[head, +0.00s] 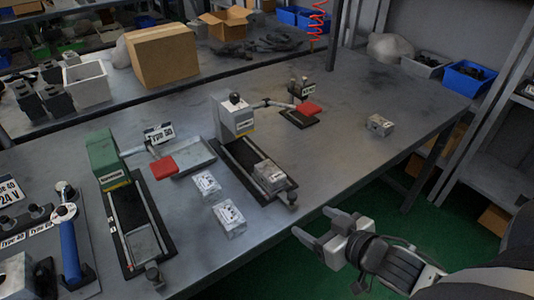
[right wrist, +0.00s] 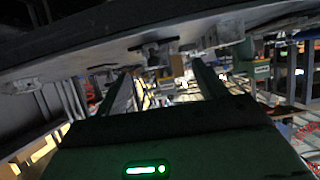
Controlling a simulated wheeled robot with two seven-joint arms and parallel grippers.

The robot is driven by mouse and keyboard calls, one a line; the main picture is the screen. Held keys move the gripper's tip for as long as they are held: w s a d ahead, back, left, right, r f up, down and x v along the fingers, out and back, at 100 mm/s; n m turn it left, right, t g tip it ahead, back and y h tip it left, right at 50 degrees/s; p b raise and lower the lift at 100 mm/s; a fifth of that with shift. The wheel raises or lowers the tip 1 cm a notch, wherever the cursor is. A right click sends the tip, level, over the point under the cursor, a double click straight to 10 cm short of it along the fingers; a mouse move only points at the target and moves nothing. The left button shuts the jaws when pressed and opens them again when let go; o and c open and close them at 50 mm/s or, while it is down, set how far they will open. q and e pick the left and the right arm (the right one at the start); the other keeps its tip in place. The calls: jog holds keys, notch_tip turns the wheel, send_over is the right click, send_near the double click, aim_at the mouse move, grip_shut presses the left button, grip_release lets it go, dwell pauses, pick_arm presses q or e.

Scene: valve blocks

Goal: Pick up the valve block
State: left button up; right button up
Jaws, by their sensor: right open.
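Silver valve blocks lie on the grey table. One valve block (head: 380,125) sits alone at the right. Two more, a rear block (head: 207,185) and a front block (head: 229,217), lie side by side between the fixtures. Another block (head: 271,176) sits on the middle fixture's black base (head: 237,157). My right gripper (head: 314,225) is open and empty, off the table's front edge, right of the middle fixture. In the right wrist view its fingers (right wrist: 162,90) stand apart with nothing clear between them. My left gripper is not in view.
A green fixture (head: 104,160) with a red-handled arm stands at the left. A tool board with a blue-handled tool (head: 70,252) is at far left. A smaller red-handled fixture (head: 304,110) stands behind. The table's right part (head: 345,150) is mostly clear.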

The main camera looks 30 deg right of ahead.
send_near(279, 182)
jog(key=w+f, duration=0.2)
jog(key=w, duration=0.1)
jog(key=shift+w+t, duration=0.1)
jog(key=shift+t, duration=0.2)
jog(key=shift+p+x, duration=0.45)
jog(key=shift+x, duration=2.4)
jog(key=shift+a, duration=0.15)
jog(key=c, duration=1.3)
jog(key=shift+c, duration=0.2)
